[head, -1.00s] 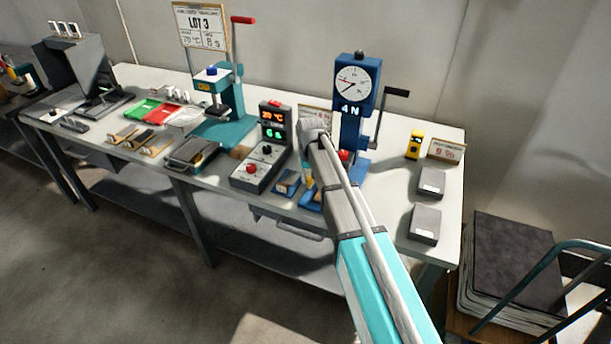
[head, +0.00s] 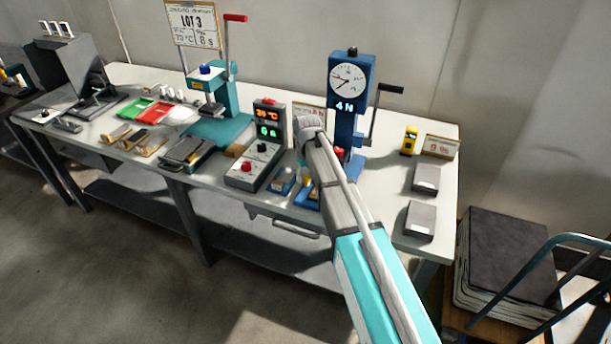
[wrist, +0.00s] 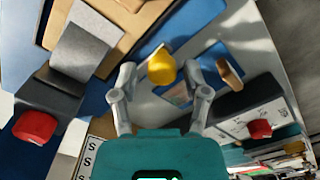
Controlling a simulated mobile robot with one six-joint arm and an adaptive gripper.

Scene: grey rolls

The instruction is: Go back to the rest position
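My arm reaches from the lower right of the head view over the bench (head: 410,145), its end in front of the blue dial press (head: 346,125). My gripper is hidden behind the arm in the head view. In the wrist view my gripper (wrist: 162,85) has its two grey fingers spread apart. A yellow rounded piece (wrist: 162,67) shows between and beyond them, over a blue plate (wrist: 205,75). I see no finger touching it.
Close to my arm's end stand the control box (head: 262,150) with lit displays and the press with its side crank. The teal press (head: 216,110) is further left. Two grey boxes (head: 421,220) lie at right. A cart with a dark stack (head: 510,255) stands beyond the bench's right end.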

